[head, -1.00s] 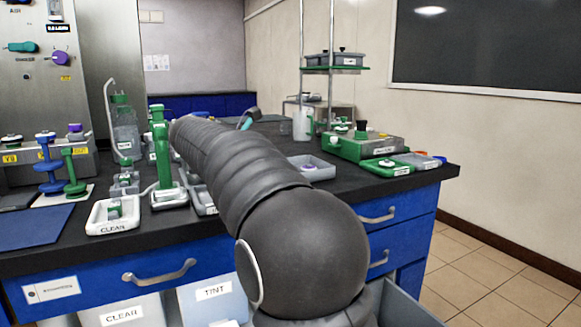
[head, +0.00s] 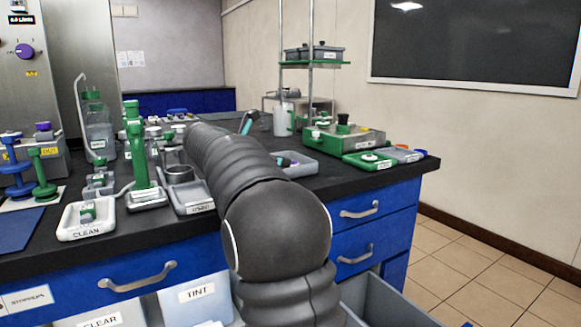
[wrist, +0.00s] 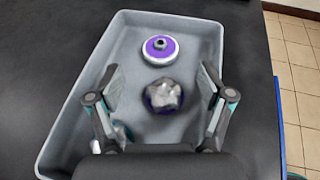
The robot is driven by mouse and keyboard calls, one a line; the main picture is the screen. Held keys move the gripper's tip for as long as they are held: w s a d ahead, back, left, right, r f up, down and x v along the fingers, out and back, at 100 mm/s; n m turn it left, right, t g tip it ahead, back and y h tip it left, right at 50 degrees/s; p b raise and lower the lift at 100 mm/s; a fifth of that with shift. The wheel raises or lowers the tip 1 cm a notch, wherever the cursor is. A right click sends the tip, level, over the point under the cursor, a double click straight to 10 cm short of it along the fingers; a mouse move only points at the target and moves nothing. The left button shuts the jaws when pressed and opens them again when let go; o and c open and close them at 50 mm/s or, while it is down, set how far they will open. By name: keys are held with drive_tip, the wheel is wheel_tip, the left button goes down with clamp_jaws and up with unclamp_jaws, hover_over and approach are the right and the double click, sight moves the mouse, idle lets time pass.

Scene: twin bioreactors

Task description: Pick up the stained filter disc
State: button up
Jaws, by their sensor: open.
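In the wrist view a grey tray (wrist: 75,110) holds two round pieces. The farther one is a white-rimmed disc (wrist: 174,55) with a purple face and a dark centre knob. The nearer one is a lumpy grey-white piece (wrist: 163,95) with a dark purple edge; I cannot tell for sure which is the stained filter disc. My gripper (wrist: 160,72) is open above the tray, one finger on each side of the nearer piece, with nothing held. The tray also shows in the head view (head: 318,168), partly behind my arm.
A small teal and white item (wrist: 120,132) lies in the tray by my left finger. A green-based device (head: 345,140) and a green tray (head: 368,160) stand on the bench to the right. A tray labelled CLEAN (head: 85,222) sits left. An open drawer (head: 385,300) is below.

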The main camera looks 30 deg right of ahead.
drive_tip(key=x, duration=0.5)
drive_tip(key=shift+s, duration=0.1)
drive_tip(key=c, duration=0.9)
drive_tip(key=shift+c, duration=0.2)
drive_tip(key=shift+r, duration=0.5)
wheel_tip(320, 180, up, 4)
drive_tip(key=shift+f+p, duration=0.2)
drive_tip(key=shift+p, duration=0.4)
drive_tip(key=w+d+r+p, duration=0.2)
drive_tip(key=d+r, duration=0.4)
drive_tip(key=d, duration=0.5)
drive_tip(key=shift+w+r, duration=0.15)
drive_tip(key=shift+w, duration=0.3)
drive_tip(key=shift+d, duration=0.1)
